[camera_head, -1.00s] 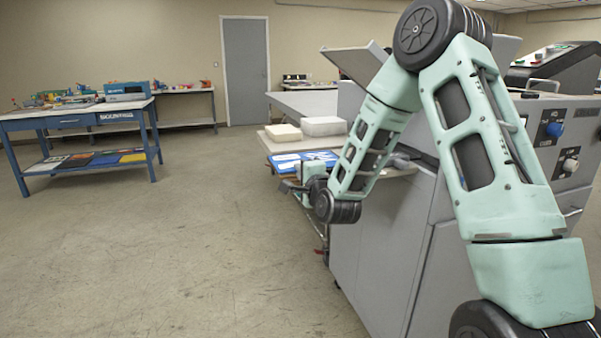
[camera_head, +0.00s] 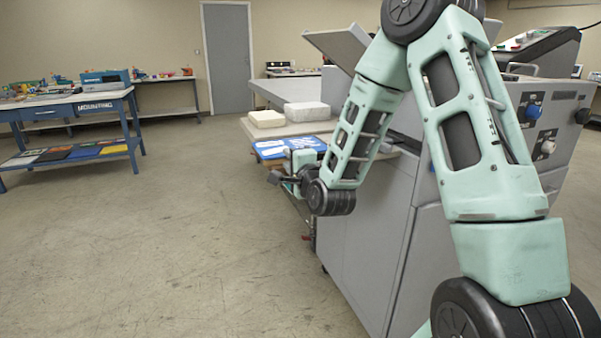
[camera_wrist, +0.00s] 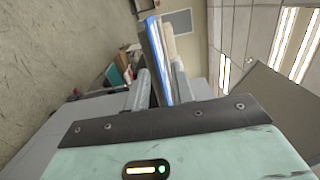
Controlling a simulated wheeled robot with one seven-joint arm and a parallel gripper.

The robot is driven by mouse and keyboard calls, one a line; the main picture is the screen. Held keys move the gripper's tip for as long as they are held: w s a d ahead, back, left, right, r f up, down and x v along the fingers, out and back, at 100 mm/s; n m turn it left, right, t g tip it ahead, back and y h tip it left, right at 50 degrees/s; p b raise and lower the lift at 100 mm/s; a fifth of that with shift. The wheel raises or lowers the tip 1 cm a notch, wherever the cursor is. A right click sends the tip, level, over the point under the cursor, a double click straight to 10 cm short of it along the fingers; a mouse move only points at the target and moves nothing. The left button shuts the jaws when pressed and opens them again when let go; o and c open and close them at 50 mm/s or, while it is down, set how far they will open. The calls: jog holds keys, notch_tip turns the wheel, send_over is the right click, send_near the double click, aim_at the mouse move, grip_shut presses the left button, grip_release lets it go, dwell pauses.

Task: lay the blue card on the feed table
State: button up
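The blue card (camera_head: 291,146), with white markings, lies about level at the near end of the feed table (camera_head: 247,125), overlapping its front part in the head view. I cannot tell whether it touches the surface. My gripper (camera_head: 280,179) is at the card's near edge, at the table's front. In the wrist view, the card (camera_wrist: 158,60) shows nearly edge-on between the two pale fingers of my gripper (camera_wrist: 160,75), which look closed on its edge.
Two pale blocks, one cream (camera_head: 266,118) and one light grey (camera_head: 307,111), sit farther back on the table. The grey laminator (camera_head: 370,245) stands close at right. A blue mounting bench (camera_head: 75,110) stands at far left. The floor between is clear.

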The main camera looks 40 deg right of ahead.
jog(key=p+v, duration=0.8)
jog(key=p, duration=0.7)
jog(key=shift+s, duration=0.2)
